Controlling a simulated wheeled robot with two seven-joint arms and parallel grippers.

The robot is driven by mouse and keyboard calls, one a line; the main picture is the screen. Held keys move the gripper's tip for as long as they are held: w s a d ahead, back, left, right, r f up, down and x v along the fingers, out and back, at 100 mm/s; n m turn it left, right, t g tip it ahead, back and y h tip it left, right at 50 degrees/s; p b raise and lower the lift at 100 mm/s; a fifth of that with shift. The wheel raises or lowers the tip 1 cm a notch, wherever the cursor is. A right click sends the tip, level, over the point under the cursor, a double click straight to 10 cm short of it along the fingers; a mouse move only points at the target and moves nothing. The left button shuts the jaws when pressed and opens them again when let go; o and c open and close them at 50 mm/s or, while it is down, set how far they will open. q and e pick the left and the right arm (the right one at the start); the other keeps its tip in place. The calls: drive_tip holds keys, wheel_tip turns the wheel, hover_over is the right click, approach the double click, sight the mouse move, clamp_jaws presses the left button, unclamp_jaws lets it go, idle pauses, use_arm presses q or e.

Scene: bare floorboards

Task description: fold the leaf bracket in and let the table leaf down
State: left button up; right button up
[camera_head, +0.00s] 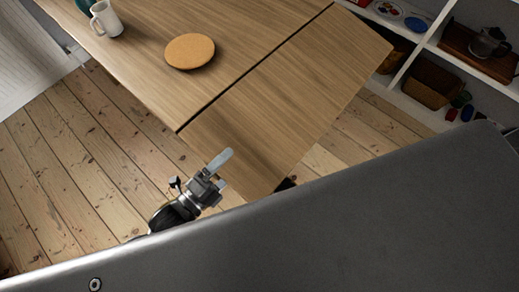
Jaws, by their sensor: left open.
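The wooden table (140,48) spans the upper middle of the head view. Its table leaf (295,85) lies to the right of a dark seam and looks raised, about level with the main top. My left gripper (221,174) is open and empty at the leaf's near edge, close to the corner by the seam. I cannot tell whether it touches the edge. The leaf bracket is not visible; the leaf hides the space under it. A small dark part shows at the leaf's near right corner, too little to identify. My right gripper is not in view.
A round cork mat (189,51) and a white mug (106,19) stand on the main top. White shelves (411,83) with a basket (433,86) and a teapot (488,42) stand at the right. Bare floorboards (75,160) are clear at the left. My grey body covers the lower right.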

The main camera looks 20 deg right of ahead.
sight(230, 175)
use_arm(q)
drive_tip(key=shift+s+d+f+m+b, duration=0.15)
drive_tip(key=shift+f+m+b, duration=0.4)
drive_tip(key=shift+f+b, duration=0.25)
drive_tip(key=shift+s+d+f+m+b, duration=0.1)
drive_tip(key=shift+f+m+b, duration=0.45)
drive_tip(key=shift+f+b, duration=0.15)
drive_tip(key=shift+f+m+b, duration=0.5)
drive_tip(key=shift+f+b, duration=0.4)
drive_tip(key=shift+b, duration=0.25)
drive_tip(key=shift+w+a+f+m+b, duration=0.15)
drive_tip(key=shift+f+m+b, duration=0.25)
drive_tip(key=shift+f+b, duration=0.25)
drive_tip(key=shift+w+a+f+m+b, duration=0.15)
drive_tip(key=shift+f+m+b, duration=0.3)
drive_tip(key=shift+b, duration=0.25)
drive_tip(key=shift+d, duration=0.1)
